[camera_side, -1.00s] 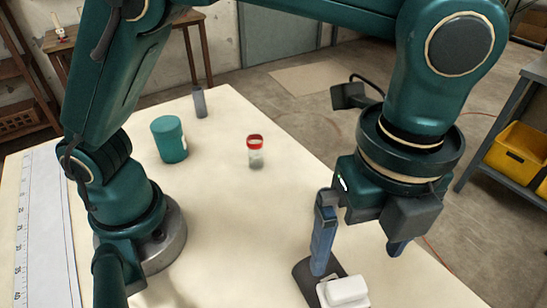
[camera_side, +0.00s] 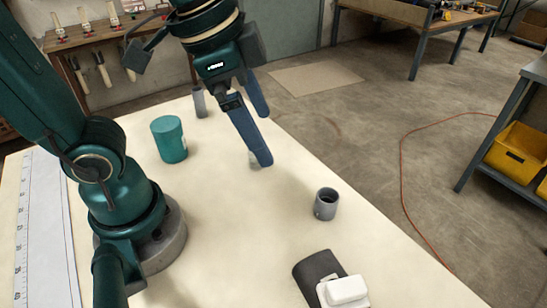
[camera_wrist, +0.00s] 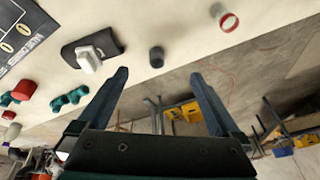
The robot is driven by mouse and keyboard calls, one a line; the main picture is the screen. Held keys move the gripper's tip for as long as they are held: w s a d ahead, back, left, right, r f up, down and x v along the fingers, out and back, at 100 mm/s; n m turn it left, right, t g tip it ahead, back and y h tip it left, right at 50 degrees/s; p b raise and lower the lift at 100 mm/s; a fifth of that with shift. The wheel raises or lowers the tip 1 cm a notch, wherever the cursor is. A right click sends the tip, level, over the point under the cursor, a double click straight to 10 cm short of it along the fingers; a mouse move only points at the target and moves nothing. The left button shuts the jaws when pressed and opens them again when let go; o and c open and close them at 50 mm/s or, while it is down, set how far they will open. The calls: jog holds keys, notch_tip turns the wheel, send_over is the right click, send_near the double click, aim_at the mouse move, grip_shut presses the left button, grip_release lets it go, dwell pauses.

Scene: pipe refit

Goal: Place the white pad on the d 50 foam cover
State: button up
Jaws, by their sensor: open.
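The white pad (camera_side: 347,291) is a small rounded block at the bottom right of the side view. It overlaps the edge of the dark grey foam cover (camera_side: 312,268), which looks curved; how much of the pad's underside rests on the cover is hidden. In the wrist view, the white pad (camera_wrist: 88,62) overlaps the foam cover (camera_wrist: 103,40) at upper left. My gripper (camera_side: 263,137) is open and empty, above the far part of the table, well away from the pad. Its open fingers also show in the wrist view (camera_wrist: 160,76).
A grey pipe ring (camera_side: 326,204) stands between my gripper and the cover. A red-lidded jar (camera_wrist: 228,21) is mostly hidden behind a finger in the side view. A teal tub (camera_side: 168,139) and a grey cylinder (camera_side: 199,102) stand farther back.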

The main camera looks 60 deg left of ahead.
jog(key=s+a+f+n+t, duration=0.1)
jog(key=s+a+f+n, duration=0.2)
jog(key=n, duration=0.3)
jog(key=shift+s+a+f+t+y, duration=0.2)
jog(key=shift+a+t+y, duration=0.2)
jog(key=shift+a, duration=0.35)
